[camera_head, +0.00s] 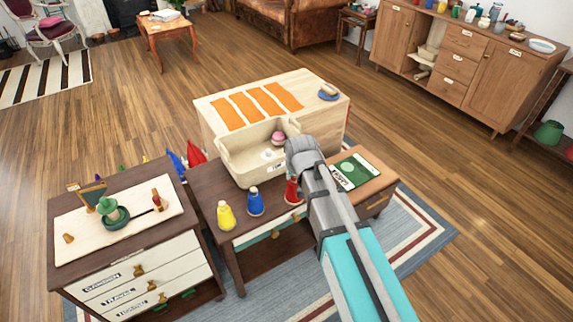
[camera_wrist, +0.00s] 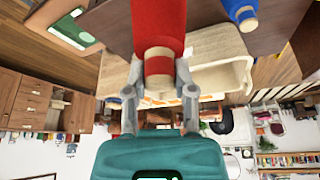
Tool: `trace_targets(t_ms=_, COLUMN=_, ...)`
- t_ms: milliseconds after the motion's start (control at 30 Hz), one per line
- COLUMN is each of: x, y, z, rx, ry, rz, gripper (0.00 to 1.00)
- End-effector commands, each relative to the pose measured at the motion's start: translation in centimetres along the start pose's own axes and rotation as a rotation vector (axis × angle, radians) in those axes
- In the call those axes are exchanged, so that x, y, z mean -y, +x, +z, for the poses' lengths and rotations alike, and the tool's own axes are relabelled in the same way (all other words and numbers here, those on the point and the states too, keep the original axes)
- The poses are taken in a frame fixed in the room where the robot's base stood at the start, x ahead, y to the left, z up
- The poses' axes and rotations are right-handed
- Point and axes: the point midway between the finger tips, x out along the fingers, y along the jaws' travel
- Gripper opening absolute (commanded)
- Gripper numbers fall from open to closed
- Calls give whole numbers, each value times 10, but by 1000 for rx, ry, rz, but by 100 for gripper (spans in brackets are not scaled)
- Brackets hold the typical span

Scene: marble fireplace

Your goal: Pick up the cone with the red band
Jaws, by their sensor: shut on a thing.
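The red cone (camera_wrist: 158,28) fills the top middle of the wrist view, with a pale wooden part below the red. My gripper (camera_wrist: 159,70) is shut on it, one finger on each side of the pale part. In the head view the red cone (camera_head: 292,191) shows just left of my arm, which hides part of it and the gripper's fingers. A blue cone (camera_head: 255,202) and a yellow cone (camera_head: 226,216) stand to its left on the dark brown table (camera_head: 205,188). The blue cone also shows at the top right of the wrist view (camera_wrist: 240,12).
A pale open bin (camera_head: 232,165) holding a pink-topped item stands just behind the cones. A wooden box with orange strips (camera_head: 210,108) is behind it. A green card (camera_head: 357,171) lies right of my arm. A drawer unit (camera_head: 65,250) stands at left.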

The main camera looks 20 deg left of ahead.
Motion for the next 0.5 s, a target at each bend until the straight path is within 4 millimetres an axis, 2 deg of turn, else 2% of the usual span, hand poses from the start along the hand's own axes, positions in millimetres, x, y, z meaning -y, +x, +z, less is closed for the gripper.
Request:
trace_targets(t_ms=33, x=-2, y=-10, z=8, rx=0, ry=0, rz=0, gripper=0)
trace_targets(t_ms=200, x=-6, y=-22, z=20, rx=0, ry=0, rz=0, gripper=0)
trace_targets(t_ms=500, x=-8, y=-28, z=26, rx=0, ry=-1, rz=0, gripper=0)
